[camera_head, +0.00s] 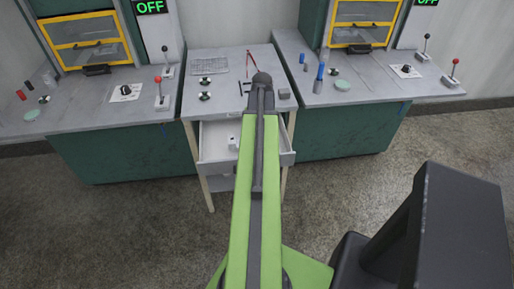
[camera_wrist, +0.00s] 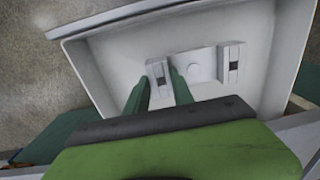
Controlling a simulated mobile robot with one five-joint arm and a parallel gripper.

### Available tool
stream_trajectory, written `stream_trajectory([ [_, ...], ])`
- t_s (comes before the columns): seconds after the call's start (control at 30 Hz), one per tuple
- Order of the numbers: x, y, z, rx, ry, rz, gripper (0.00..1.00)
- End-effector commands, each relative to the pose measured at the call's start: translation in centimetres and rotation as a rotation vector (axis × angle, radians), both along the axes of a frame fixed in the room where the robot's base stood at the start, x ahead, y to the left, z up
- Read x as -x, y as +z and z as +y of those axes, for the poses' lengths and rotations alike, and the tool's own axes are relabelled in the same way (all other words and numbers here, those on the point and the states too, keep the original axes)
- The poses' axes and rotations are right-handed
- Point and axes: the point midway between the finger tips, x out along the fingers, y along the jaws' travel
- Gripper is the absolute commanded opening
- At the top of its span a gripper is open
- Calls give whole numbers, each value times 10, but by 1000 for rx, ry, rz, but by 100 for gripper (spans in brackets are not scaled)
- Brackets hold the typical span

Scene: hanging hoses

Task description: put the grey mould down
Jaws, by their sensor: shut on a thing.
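In the wrist view, my gripper (camera_wrist: 159,80) reaches into an open white drawer (camera_wrist: 104,65), its two green fingers pointing inward. The fingers are shut on a pale grey mould (camera_wrist: 158,70) with a dark slot, which shows between their tips. I cannot tell whether the mould touches the drawer floor. A similar pale slotted block (camera_wrist: 233,58) is to its right, past a flat part with a round mark. In the head view, my arm covers the gripper and part of the open drawer (camera_head: 213,152). A small pale piece (camera_head: 233,143) shows inside it.
The drawer sits under a grey table (camera_head: 215,105) holding a wire rack, a red tool and small parts. Worktops with levers (camera_head: 160,100) and yellow-framed machines (camera_head: 92,45) stand left and right. The floor in front is clear.

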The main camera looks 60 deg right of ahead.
Motion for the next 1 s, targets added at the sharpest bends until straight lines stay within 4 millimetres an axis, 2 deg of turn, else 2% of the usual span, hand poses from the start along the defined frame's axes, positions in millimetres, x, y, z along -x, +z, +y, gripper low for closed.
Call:
stream_trajectory([
  [0.2,-3,-6,1,0,0,0,0],
  [0.4,-3,-39,1,0,0,0,0],
  [0.47,-3,-45,1,0,0,0,0],
  [0.7,-2,-41,0,0,-1,0,0],
  [0.83,-2,-45,0,0,-1,0,0],
  [0.87,-2,-44,0,0,-1,0,31],
  [1.0,-2,-44,0,0,-1,0,50],
])
